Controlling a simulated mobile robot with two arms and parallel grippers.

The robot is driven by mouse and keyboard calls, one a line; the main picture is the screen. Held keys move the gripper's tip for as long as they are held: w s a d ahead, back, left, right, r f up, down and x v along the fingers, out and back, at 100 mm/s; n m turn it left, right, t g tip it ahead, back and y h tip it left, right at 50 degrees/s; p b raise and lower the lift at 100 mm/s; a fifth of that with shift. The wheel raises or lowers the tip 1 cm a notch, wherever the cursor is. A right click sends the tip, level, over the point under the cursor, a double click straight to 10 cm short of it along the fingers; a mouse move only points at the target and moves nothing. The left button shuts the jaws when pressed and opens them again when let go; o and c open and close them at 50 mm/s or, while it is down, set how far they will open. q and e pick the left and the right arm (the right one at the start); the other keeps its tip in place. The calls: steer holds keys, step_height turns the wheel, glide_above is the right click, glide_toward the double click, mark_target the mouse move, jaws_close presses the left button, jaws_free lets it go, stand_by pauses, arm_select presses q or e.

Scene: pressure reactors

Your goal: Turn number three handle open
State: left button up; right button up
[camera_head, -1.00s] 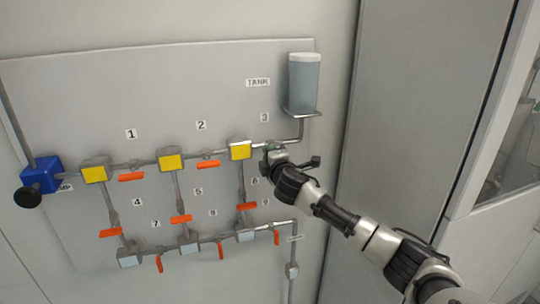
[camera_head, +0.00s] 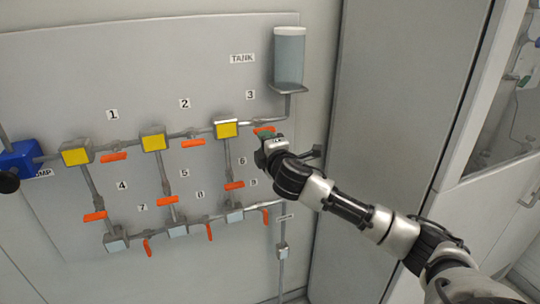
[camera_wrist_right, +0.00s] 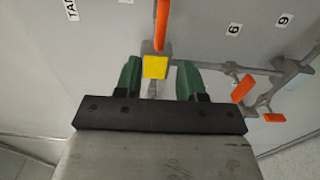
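The number three handle (camera_head: 264,130) is an orange lever on the top pipe, below the label 3 (camera_head: 250,95) and right of the third yellow block (camera_head: 227,129). It lies roughly along the pipe in the head view. My right gripper (camera_head: 268,147) is just below and in front of it. In the right wrist view, my right gripper (camera_wrist_right: 160,75) has its green fingers spread apart with nothing held. An orange handle (camera_wrist_right: 161,25), seemingly number three, is beyond the fingertips, with a yellow block (camera_wrist_right: 155,66) showing between them.
The tank (camera_head: 289,58) stands on a bracket just above right of the handle. Several other orange handles, such as the one under label 2 (camera_head: 193,143), and a blue pump (camera_head: 20,160) are on the panel. A grey cabinet (camera_head: 390,100) stands to the right.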

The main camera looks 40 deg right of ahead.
arm_select(q)
steer(key=shift+f+b, duration=0.4)
steer(key=shift+f, duration=0.25)
arm_select(e)
steer(key=shift+v, duration=1.75)
